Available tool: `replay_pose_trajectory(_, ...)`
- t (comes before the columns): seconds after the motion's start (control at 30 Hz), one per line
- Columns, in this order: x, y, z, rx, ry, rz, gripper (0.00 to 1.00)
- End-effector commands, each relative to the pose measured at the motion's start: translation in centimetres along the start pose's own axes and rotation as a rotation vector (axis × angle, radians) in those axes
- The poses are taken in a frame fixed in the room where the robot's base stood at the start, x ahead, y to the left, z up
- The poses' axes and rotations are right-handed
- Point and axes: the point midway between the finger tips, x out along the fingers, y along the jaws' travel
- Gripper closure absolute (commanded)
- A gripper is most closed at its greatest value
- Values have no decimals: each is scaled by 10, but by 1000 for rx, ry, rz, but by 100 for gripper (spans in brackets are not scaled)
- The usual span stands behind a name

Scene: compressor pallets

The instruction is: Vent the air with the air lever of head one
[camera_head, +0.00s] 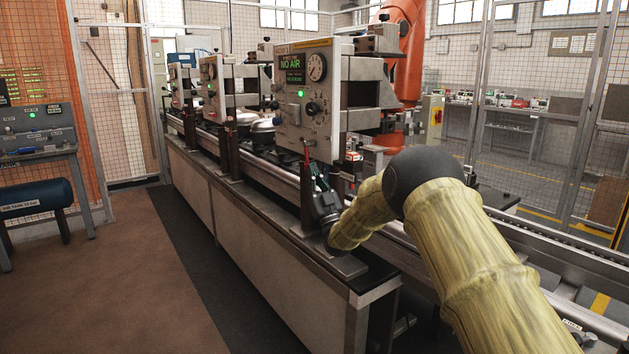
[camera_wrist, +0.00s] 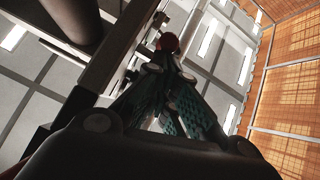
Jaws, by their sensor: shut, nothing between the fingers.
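The nearest test head (camera_head: 305,95) on the bench has a grey panel with a round dial, a green light and a screen (camera_head: 291,67) that reads "NO AIR". A thin upright lever with red on it (camera_head: 306,150) stands at the panel's lower edge. My gripper (camera_head: 314,170) points upward just below and beside it. Whether the fingertips touch the lever is not clear.
More heads (camera_head: 213,80) stand farther along the bench (camera_head: 250,235). A rail conveyor (camera_head: 545,245) runs on the right. An orange robot arm (camera_head: 405,45) stands behind. A blue tank (camera_head: 35,197) is at the left. The floor left of the bench is clear.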

Motion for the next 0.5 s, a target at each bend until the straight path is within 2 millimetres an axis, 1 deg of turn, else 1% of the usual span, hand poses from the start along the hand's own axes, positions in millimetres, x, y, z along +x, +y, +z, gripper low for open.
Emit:
replay_pose_trajectory(0.03,-2,-2,4,0,1,0,100)
replay_pose_trajectory(0.2,1,-3,10,0,1,-1,100)
replay_pose_trajectory(0.5,4,-5,15,1,0,-1,100)
